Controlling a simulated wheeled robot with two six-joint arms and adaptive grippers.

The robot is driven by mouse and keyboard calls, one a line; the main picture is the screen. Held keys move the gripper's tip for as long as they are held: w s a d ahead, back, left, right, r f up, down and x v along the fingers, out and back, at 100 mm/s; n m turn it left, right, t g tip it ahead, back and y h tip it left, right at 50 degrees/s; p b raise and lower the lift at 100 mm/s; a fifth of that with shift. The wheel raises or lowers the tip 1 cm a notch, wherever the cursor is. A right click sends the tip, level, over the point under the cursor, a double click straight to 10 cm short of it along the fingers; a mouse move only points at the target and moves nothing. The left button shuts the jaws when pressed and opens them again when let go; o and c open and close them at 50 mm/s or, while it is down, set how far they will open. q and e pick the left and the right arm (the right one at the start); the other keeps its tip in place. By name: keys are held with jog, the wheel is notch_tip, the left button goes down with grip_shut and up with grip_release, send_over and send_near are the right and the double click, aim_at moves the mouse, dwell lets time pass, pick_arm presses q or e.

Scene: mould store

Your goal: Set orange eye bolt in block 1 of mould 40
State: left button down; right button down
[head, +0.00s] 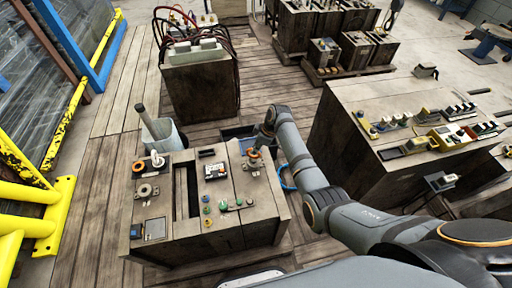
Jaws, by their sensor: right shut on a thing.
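The mould (222,187) stands low in front of me, its top split by a dark slot between two blocks. Which block is block 1, and any number 40, cannot be read. My right gripper (258,148) is at the far right part of the mould's top, pointing down. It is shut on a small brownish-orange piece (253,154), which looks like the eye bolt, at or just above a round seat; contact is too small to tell. Another round fitting (146,191) sits on the left block. My left gripper is not in view.
A large block with fittings (350,128) stands right. Yellow rails (45,215) edge the left.

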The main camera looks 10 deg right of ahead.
jog(key=shift+f, duration=0.4)
dwell(0.5)
jog(key=shift+w, duration=0.1)
jog(key=c, duration=1.3)
grip_release()
jog(key=shift+o, duration=0.2)
jog(key=v, duration=1.2)
